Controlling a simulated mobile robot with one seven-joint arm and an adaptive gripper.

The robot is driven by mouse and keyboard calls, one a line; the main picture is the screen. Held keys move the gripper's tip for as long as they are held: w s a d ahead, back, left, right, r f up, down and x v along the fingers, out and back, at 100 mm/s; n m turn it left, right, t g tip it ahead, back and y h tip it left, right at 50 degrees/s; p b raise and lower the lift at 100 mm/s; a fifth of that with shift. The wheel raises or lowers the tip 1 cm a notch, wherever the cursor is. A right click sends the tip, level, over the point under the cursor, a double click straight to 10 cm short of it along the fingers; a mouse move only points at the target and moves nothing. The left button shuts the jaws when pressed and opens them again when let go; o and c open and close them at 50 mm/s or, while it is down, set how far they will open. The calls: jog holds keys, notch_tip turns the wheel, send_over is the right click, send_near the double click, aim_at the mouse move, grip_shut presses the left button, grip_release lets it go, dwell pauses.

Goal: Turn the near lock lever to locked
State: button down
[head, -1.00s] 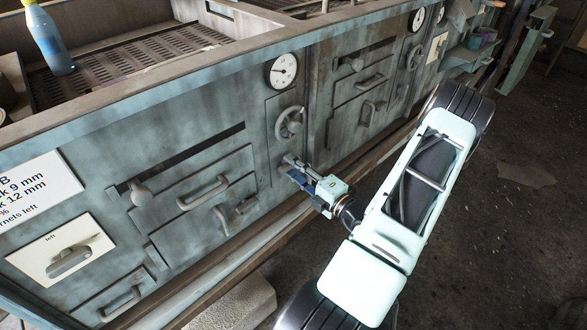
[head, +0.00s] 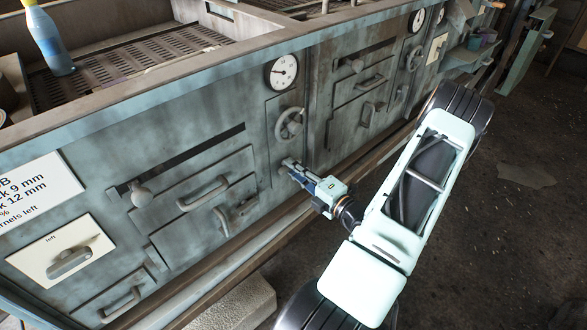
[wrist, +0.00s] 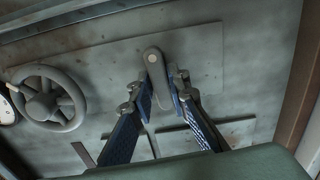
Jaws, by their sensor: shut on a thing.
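A grey lever (wrist: 158,80) with a rounded pivot end stands on a flat metal plate in the wrist view. It points down and slightly right from its pivot. My gripper (wrist: 164,92) is shut on this lever, with one blue-padded finger on each side. In the head view my gripper (head: 290,167) is at the front panel below the handwheel, and it mostly hides the lever there. I see no lock marking beside this lever.
A handwheel (head: 290,123) and a round gauge (head: 282,71) are above my gripper. Drawers with handles (head: 205,190) lie to the left. A cream plate marked "left" (head: 98,244) carries another handle. A ledge runs below the panel, with open floor at the right.

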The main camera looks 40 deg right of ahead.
jog(key=shift+n+b, duration=0.95)
jog(key=shift+n, duration=7.45)
jog(key=c, duration=1.9)
grip_release()
jog(key=s, duration=0.8)
jog(key=s+d, duration=0.1)
jog(key=s, duration=0.3)
